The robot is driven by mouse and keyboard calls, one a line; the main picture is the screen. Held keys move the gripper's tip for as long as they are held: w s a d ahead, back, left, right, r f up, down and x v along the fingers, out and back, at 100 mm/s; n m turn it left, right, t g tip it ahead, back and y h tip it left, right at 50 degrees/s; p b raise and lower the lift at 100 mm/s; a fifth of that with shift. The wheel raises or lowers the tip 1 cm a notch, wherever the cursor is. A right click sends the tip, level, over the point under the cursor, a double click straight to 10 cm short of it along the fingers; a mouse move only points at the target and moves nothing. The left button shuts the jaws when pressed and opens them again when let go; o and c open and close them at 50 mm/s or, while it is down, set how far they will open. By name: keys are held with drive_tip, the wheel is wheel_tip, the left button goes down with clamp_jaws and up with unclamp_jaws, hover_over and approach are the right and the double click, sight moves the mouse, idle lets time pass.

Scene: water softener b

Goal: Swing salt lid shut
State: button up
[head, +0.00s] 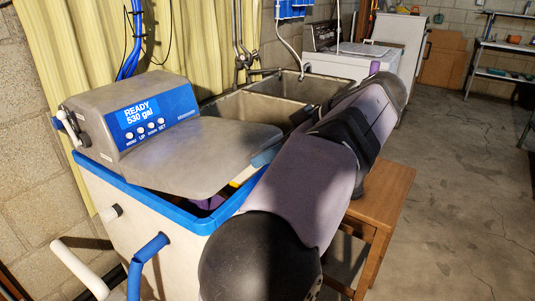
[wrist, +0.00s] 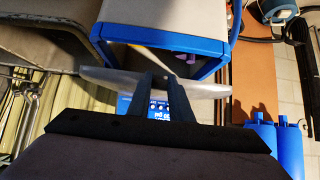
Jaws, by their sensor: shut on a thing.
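The water softener is a pale cabinet with a blue rim (head: 185,219) and a grey control head (head: 136,113). Its grey salt lid (head: 203,158) is partly open in the head view, tilted low over the tank with a gap below its front and right edges. In the wrist view the lid (wrist: 208,92) shows nearly edge-on, apart from the blue rim (wrist: 165,38). My gripper (wrist: 162,82) has its two dark fingers at the lid's edge and is shut on it. In the head view my arm hides most of the gripper.
A purple thing (head: 212,202) shows inside the tank below the lid. A wooden stool (head: 385,200) stands right of the softener, beside my arm. A double sink (head: 250,107) is behind. White and blue pipes (head: 146,262) stand at the front left. The floor at right is clear.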

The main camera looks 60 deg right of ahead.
drive_tip(key=shift+f+b, duration=3.35)
drive_tip(key=shift+f, duration=0.2)
drive_tip(key=o, duration=0.9)
drive_tip(key=shift+r, duration=0.25)
drive_tip(key=p+v, duration=0.2)
drive_tip(key=v, duration=0.5)
drive_tip(key=shift+r, duration=0.1)
